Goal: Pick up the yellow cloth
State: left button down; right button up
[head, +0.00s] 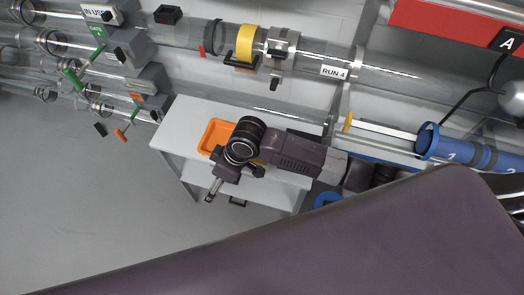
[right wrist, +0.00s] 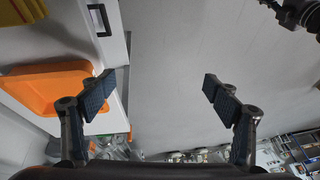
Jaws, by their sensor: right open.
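A yellow item, likely the yellow cloth (right wrist: 22,9), is cut off at the top left corner of the right wrist view, beside the orange tray (right wrist: 45,92). In the head view the white table (head: 178,140) holds the orange tray (head: 208,133), and my right arm covers much of the tabletop; only a sliver of yellow shows beside the arm. My right gripper (right wrist: 162,88) is open, with nothing between its fingers. In the head view it (head: 212,188) hangs near the table's front edge. My left gripper is not in view.
A clear tube with a yellow band (head: 246,43) and a RUN 4 label (head: 334,71) runs above the table. Blue tubes (head: 450,150) lie at the right. Valves (head: 110,50) are at the upper left. The grey floor (head: 80,200) in front is clear.

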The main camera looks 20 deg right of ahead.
jog(key=w+d+r+h, duration=0.1)
jog(key=w+d, duration=0.1)
jog(key=d, duration=0.3)
jog(key=w+d+r+g+h, duration=0.1)
jog(key=w+d+h, duration=0.1)
jog(key=d, duration=0.3)
jog(key=w+d+r+h, duration=0.1)
jog(key=w+d, duration=0.3)
jog(key=d, duration=0.1)
jog(key=shift+w+d+r+n+b, duration=0.1)
jog(key=shift+w+d+n+b, duration=0.1)
jog(key=shift+d+n+b, duration=0.15)
jog(key=shift+w+d+h, duration=0.1)
jog(key=shift+d+h, duration=0.1)
jog(key=shift+h, duration=0.1)
jog(key=f, duration=0.7)
jog(key=shift+d+f, duration=0.3)
jog(key=shift+d, duration=0.05)
jog(key=c, duration=1.2)
jog(key=shift+o, duration=0.2)
notch_tip(320, 180, up, 10)
jog(key=shift+r, duration=0.1)
